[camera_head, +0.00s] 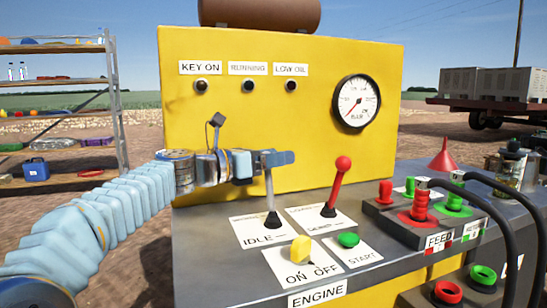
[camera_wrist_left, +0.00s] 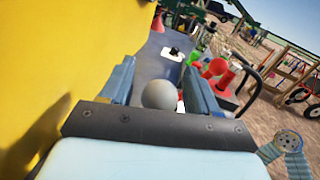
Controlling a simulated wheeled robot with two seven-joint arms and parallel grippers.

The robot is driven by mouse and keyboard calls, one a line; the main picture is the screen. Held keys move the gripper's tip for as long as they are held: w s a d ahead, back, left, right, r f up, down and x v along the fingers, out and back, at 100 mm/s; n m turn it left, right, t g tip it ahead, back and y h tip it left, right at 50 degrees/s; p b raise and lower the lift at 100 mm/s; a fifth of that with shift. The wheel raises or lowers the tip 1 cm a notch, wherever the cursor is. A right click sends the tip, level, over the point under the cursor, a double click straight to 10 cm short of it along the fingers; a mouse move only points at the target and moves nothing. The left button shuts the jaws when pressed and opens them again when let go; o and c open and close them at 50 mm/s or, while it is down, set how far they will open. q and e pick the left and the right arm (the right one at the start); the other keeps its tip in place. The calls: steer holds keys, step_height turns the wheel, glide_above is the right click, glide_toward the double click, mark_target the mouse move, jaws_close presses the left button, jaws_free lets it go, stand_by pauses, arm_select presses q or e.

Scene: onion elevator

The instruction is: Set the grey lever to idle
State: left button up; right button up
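The grey lever (camera_head: 269,192) stands nearly upright from its slot on the console, above a white plate (camera_head: 262,237) with IDLE printed on the near side. Small print on the plate's far side is hard to read. My left gripper (camera_head: 279,158) is at the lever's top and hides its knob in the head view. In the left wrist view the round grey knob (camera_wrist_left: 160,95) sits between the two blue fingers, with gaps showing on both sides. The left gripper is open around it. My right gripper does not show.
A red lever (camera_head: 336,186) stands just right of the grey one. A yellow knob (camera_head: 300,249) and a green START button (camera_head: 348,239) are in front. The yellow panel (camera_head: 230,120) rises close behind my left gripper. Black hoses (camera_head: 500,210) arch at the right.

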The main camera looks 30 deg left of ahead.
arm_select(q)
jaws_close()
steer(key=s+d+m+h+b, duration=0.1)
steer(key=s+d+m+b, duration=0.4)
steer(key=d+m+b, duration=0.1)
steer(key=shift+s+d+m+t+b, duration=0.2)
steer(key=shift+m+t+b, duration=0.2)
steer(key=shift+m+b, duration=0.5)
steer(key=shift+r, duration=0.1)
steer(key=shift+o, duration=0.2)
jaws_free()
